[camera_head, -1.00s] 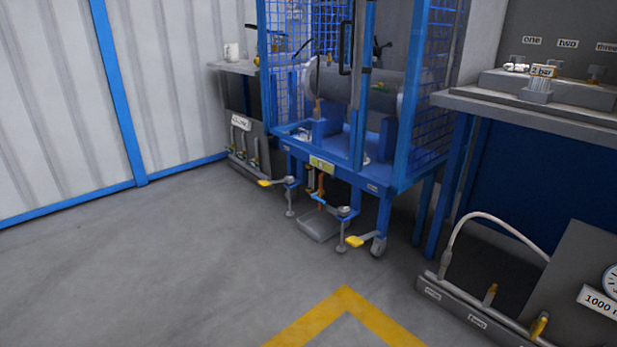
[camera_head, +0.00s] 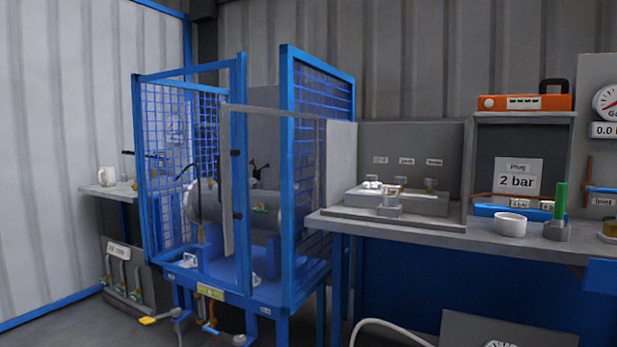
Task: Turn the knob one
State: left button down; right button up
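Three small labels stand in a row on the grey back panel of the workbench at centre right. They are too small to read now, but the earlier frame shows them as one, two and three. The leftmost label (camera_head: 380,160), which is one, sits above a small pale, shiny knob-like fitting (camera_head: 373,185) on a grey block (camera_head: 425,203). Its exact shape and turn position are too small to tell. A similar fitting (camera_head: 430,184) stands under the rightmost label. Neither of my grippers is in view.
A blue mesh cage (camera_head: 290,190) stands left of the workbench (camera_head: 450,238). A white bowl (camera_head: 510,224), a green-handled part (camera_head: 560,210) and a 2 bar plug sign (camera_head: 517,180) are at right. An orange box (camera_head: 525,103) sits on a shelf above. Floor shows at lower left.

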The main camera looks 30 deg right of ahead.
aim_at(371, 179)
jog(key=i+j+z, duration=0.1)
jog(key=z, duration=0.35)
jog(key=i+j+z, duration=0.1)
jog(key=z, duration=0.3)
jog(key=j+z, duration=0.15)
jog(key=z, duration=0.3)
jog(key=i+j+z, duration=0.1)
jog(key=z, duration=0.3)
jog(key=j+z, duration=0.25)
jog(key=j, duration=0.55)
jog(key=j+z, duration=0.25)
jog(key=j, duration=0.55)
jog(key=k+j+z, duration=0.1)
jog(key=j+z, duration=0.15)
jog(key=j, duration=0.5)
jog(key=k+j, duration=0.1)
jog(key=j, duration=0.6)
jog(key=i+l+u, duration=0.15)
jog(key=u, duration=0.55)
